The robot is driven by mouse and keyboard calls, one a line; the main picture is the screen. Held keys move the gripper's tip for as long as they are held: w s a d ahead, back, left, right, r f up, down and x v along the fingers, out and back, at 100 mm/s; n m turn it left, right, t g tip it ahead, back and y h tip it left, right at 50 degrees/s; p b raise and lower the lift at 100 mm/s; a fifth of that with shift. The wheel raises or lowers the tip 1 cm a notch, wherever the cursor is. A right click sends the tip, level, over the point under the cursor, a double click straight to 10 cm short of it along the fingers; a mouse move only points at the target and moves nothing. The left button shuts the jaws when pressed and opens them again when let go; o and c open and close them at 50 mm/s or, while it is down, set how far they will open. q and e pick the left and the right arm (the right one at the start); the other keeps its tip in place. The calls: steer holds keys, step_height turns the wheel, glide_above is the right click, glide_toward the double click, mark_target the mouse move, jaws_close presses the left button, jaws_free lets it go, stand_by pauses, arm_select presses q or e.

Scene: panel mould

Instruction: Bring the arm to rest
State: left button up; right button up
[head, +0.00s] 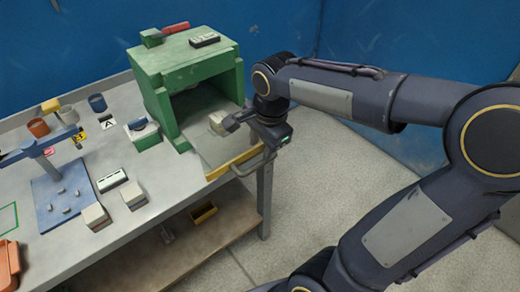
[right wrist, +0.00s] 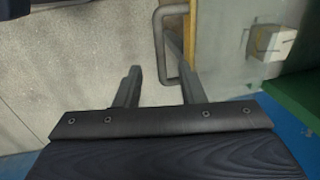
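My right gripper (head: 240,121) is at the front of the green box-shaped mould (head: 205,60), at the end of my raised right arm. A pale block (head: 218,122) lies on the tray near the box's opening and shows in the right wrist view (right wrist: 265,43). My left gripper is in neither view.
The grey bench (head: 165,188) holds a blue fixture (head: 62,195), pale blocks (head: 133,194), cups (head: 97,103) and an orange bin (head: 9,265). A yellow bin (head: 204,212) is on the lower shelf. Floor (head: 325,185) is clear right of the bench; a blue wall (head: 270,30) stands behind.

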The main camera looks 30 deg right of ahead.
stand_by(0.5)
steer(key=s+a+f+n+t+y, duration=0.1)
steer(key=s+a+n, duration=0.2)
steer(key=s+n, duration=0.4)
steer(key=s+a+f+n+t+y, duration=0.1)
steer(key=s+a+n+t+y, duration=0.1)
steer(key=s+a+n, duration=0.2)
steer(key=s+n, duration=0.2)
steer(key=n, duration=0.2)
steer(key=shift+s+n+y, duration=0.3)
steer(key=shift+s, duration=0.1)
